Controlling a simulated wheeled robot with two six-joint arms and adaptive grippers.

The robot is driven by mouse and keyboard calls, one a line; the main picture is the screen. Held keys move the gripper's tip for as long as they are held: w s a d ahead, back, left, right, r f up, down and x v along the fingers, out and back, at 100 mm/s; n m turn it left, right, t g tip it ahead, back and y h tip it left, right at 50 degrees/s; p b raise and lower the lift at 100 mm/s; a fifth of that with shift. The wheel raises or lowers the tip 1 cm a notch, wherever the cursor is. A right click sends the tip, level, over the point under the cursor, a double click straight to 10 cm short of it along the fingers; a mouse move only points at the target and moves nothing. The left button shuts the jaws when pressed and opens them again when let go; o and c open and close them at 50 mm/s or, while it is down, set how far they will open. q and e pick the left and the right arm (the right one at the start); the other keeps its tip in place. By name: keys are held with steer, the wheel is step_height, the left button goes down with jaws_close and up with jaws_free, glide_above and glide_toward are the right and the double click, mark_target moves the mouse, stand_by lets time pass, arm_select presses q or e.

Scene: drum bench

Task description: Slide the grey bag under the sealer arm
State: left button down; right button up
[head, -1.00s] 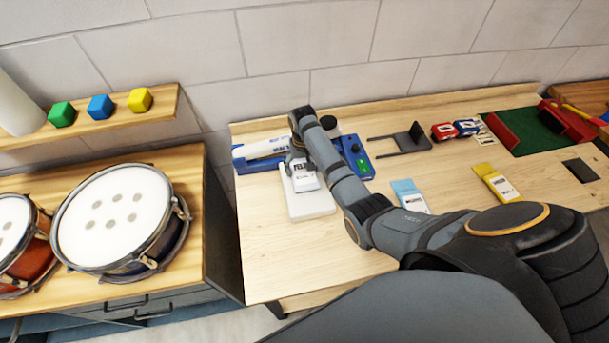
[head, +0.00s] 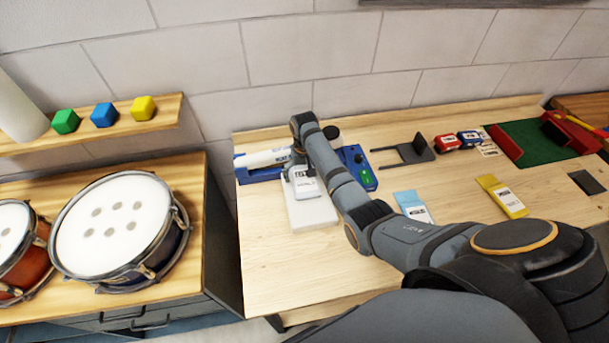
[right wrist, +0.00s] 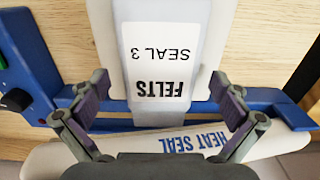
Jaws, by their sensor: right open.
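The grey bag (head: 308,190), labelled "FELTS SEAL 3", lies on a white platform (head: 318,216) in front of the heat sealer. In the right wrist view the bag (right wrist: 122,85) reaches over the sealer's blue base (right wrist: 275,104), its end at the white sealer arm (right wrist: 195,141); how far it goes under is hard to tell. The sealer arm also shows in the head view (head: 262,158). My right gripper (right wrist: 162,106) is open, a finger on each side of the bag, apart from it. In the head view my right wrist partly hides sealer and bag. My left gripper is out of view.
A light-blue bag (head: 412,204) and a yellow bag (head: 502,196) lie to the right. Drums (head: 115,225) stand left. The bench front is clear.

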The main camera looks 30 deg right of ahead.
step_height(320, 180, up, 12)
stand_by(0.5)
